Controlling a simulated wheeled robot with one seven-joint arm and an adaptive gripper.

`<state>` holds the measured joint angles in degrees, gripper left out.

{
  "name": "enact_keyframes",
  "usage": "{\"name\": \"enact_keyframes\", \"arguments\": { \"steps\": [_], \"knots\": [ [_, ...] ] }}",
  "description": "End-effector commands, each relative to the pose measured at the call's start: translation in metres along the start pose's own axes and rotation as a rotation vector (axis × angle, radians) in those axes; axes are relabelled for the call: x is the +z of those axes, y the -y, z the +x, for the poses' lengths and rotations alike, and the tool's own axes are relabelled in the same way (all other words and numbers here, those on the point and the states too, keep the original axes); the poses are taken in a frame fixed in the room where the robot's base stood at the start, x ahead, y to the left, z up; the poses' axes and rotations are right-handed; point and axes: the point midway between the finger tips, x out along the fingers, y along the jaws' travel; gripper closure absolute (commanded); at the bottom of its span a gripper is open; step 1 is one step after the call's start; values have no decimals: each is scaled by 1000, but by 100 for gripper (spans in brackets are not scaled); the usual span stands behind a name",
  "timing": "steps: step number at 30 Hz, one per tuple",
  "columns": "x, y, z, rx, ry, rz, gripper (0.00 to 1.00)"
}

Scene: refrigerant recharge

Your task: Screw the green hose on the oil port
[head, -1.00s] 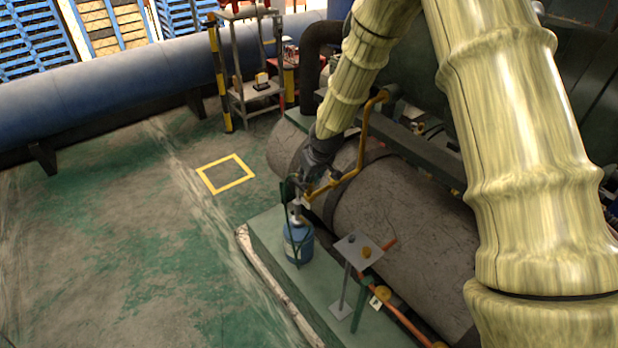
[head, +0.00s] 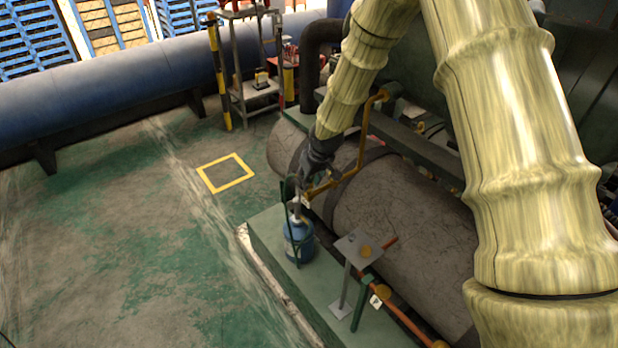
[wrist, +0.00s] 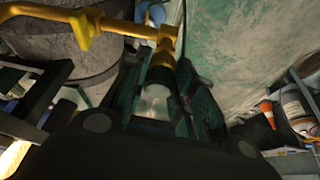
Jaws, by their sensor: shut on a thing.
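My gripper (head: 305,190) is above the blue bottle beside the yellow pipe. In the wrist view its dark fingers (wrist: 160,106) are closed around a pale metallic hose end (wrist: 154,98). The green hose (head: 288,190) curves down beside the bottle in the head view. The oil port appears to be the brass fitting (wrist: 162,65) on the yellow pipe, directly in line with the hose end. The fingers and poor light hide whether the threads are engaged.
The blue bottle (head: 298,242) stands on the green platform (head: 270,235). The yellow pipe (head: 362,140) runs close to my gripper, in front of the large grey cylinder (head: 405,205). A small metal stand (head: 352,248) is to the right. The floor at left is clear.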

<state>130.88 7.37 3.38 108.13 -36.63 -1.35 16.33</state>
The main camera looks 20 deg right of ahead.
Motion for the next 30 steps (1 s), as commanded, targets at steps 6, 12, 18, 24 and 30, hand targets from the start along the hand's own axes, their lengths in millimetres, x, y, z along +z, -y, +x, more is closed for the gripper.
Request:
{"name": "enact_keyframes", "arguments": {
  "steps": [6, 12, 18, 24, 30],
  "knots": [
    [1, 0, 3, 0, 0, 0, 97],
    [2, 0, 5, 0, 0, 0, 97],
    [3, 0, 7, 0, 0, 0, 97],
    [4, 0, 9, 0, 0, 0, 97],
    [4, 0, 11, 0, 0, 0, 97]
  ]
}}
